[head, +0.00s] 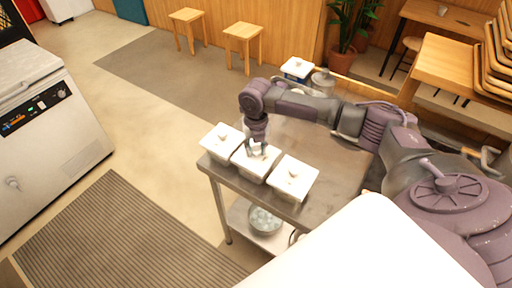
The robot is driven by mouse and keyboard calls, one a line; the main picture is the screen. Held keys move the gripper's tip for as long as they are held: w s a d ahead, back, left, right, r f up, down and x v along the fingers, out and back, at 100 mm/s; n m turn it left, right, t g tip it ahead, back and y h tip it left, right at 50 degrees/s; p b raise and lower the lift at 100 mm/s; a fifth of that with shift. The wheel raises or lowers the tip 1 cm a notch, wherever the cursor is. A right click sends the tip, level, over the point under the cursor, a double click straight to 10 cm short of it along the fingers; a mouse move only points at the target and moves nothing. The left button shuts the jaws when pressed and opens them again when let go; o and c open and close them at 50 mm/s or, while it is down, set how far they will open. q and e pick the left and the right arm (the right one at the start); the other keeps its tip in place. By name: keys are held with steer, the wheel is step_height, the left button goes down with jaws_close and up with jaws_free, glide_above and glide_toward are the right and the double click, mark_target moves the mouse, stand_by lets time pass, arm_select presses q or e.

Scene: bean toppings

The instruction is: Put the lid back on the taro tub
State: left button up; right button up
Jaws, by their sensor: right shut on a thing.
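Three white lidded tubs stand in a row on the steel table: a left tub (222,142), a middle tub (249,173) and a right tub (292,183). I cannot read which one is the taro tub. My right gripper (257,147) points down over the middle tub and is shut on its white lid (262,159), at the knob. The lid lies on or just above the middle tub's rim; I cannot tell whether it is fully seated. The fingers hide part of the knob. My left gripper is not in view.
The steel table (338,181) has bare space right of the tubs. A blue-and-white tub (297,68) and a metal canister (322,81) stand at its back. A bowl (264,221) sits on the lower shelf. Stools and a plant are beyond.

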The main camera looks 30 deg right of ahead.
steer(key=shift+f, duration=0.1)
stand_by(0.3)
steer(key=o, duration=1.8)
steer(key=shift+r+p, duration=3.55)
steer(key=shift+p, duration=0.1)
jaws_close()
